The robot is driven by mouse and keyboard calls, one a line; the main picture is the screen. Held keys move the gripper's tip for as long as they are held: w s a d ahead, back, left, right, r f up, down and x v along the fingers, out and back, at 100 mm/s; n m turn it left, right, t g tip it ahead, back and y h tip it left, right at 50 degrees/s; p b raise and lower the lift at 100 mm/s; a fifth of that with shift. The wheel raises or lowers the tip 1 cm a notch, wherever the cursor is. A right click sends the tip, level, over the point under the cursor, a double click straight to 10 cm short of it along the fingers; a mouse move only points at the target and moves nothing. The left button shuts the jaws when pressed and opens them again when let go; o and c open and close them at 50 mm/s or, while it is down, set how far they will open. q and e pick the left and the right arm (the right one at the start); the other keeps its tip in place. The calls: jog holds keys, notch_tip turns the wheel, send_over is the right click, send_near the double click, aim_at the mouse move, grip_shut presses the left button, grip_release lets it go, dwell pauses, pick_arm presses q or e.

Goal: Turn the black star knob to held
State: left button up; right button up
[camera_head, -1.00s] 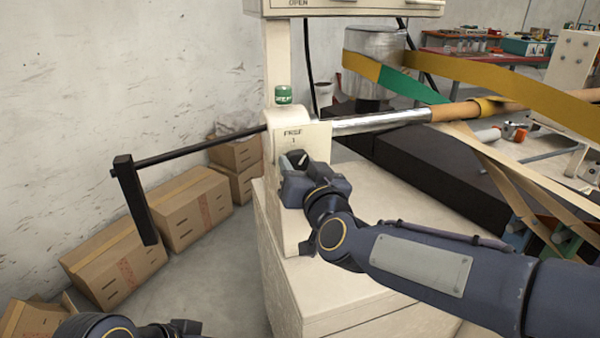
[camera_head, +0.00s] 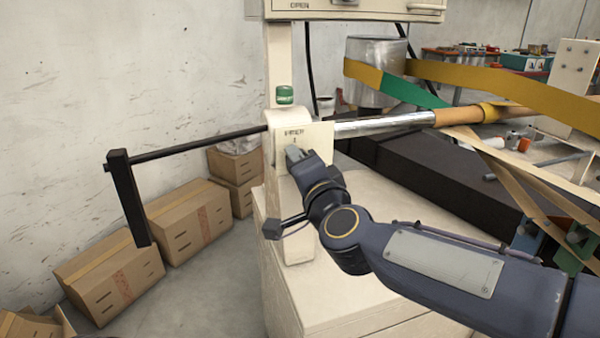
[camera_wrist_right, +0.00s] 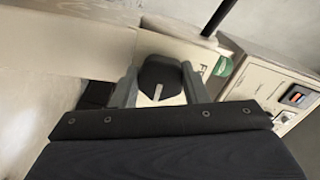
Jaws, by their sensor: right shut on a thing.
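The black star knob (camera_wrist_right: 160,76) shows in the right wrist view with a pale pointer line on its face. My right gripper (camera_wrist_right: 158,85) has one finger on each side of the knob and is shut on it. In the head view my right gripper (camera_head: 293,156) is at the front of the cream post (camera_head: 305,135), below its printed label, and its body hides the knob there. The printed words are too small to read surely. My left gripper is not in view.
A black crank handle (camera_head: 130,200) on a long rod sticks out left of the post. A green cap (camera_head: 285,95) sits above the post. A metal shaft (camera_head: 385,124) runs right. Cardboard boxes (camera_head: 190,220) line the wall.

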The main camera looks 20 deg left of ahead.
jog(key=m+b, duration=0.1)
jog(key=m, duration=0.4)
jog(key=shift+m+b, duration=0.3)
jog(key=shift+b, duration=0.1)
dwell(0.3)
jog(key=o, duration=1)
jog(key=shift+c, duration=0.2)
jog(key=v, duration=0.7)
jog(key=shift+s+d, duration=0.2)
jog(key=shift+s, duration=0.15)
